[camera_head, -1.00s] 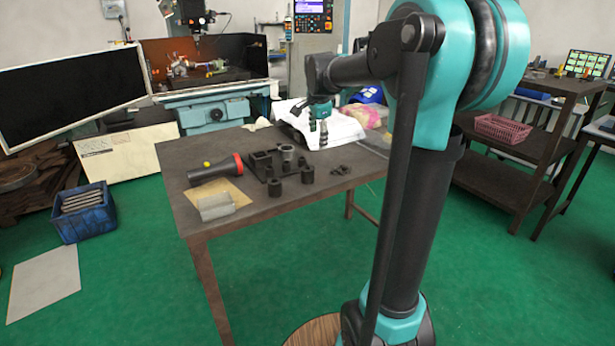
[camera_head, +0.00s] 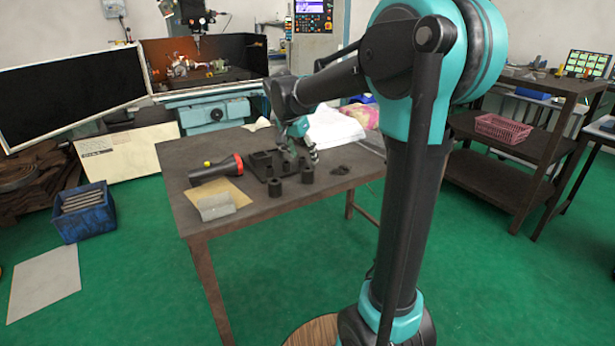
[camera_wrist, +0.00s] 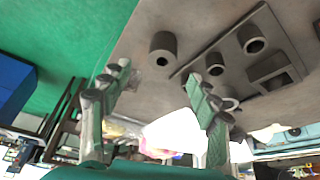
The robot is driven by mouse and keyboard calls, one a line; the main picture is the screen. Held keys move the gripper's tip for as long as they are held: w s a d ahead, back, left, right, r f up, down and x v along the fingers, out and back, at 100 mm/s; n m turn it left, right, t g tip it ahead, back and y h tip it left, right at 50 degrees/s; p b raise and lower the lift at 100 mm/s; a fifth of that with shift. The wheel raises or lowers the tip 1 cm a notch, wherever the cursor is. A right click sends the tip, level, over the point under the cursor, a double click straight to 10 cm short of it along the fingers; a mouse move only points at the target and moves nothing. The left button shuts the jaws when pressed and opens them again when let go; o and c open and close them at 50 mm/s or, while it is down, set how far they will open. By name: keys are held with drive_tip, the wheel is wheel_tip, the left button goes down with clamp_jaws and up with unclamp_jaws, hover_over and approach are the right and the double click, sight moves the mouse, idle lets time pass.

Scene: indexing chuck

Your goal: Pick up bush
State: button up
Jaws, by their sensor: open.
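In the wrist view, a hollow bush (camera_wrist: 163,44) stands apart on the table, with more round hollow parts (camera_wrist: 251,38) by the fixture (camera_wrist: 272,70). I cannot tell how far the fingertips are from the nearest bush.
A black and red flashlight (camera_head: 217,170) and a tan sheet (camera_head: 222,192) with a grey part lie left of the fixture. Small dark pieces (camera_head: 340,170) lie to the right. White cloth (camera_head: 335,128) is behind my gripper. The table's front right is clear.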

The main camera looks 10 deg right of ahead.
sight(308, 170)
drive_tip(key=x, duration=0.8)
drive_tip(key=shift+w+a, duration=0.1)
drive_tip(key=shift+a, duration=0.05)
clamp_jaws()
idle(0.3)
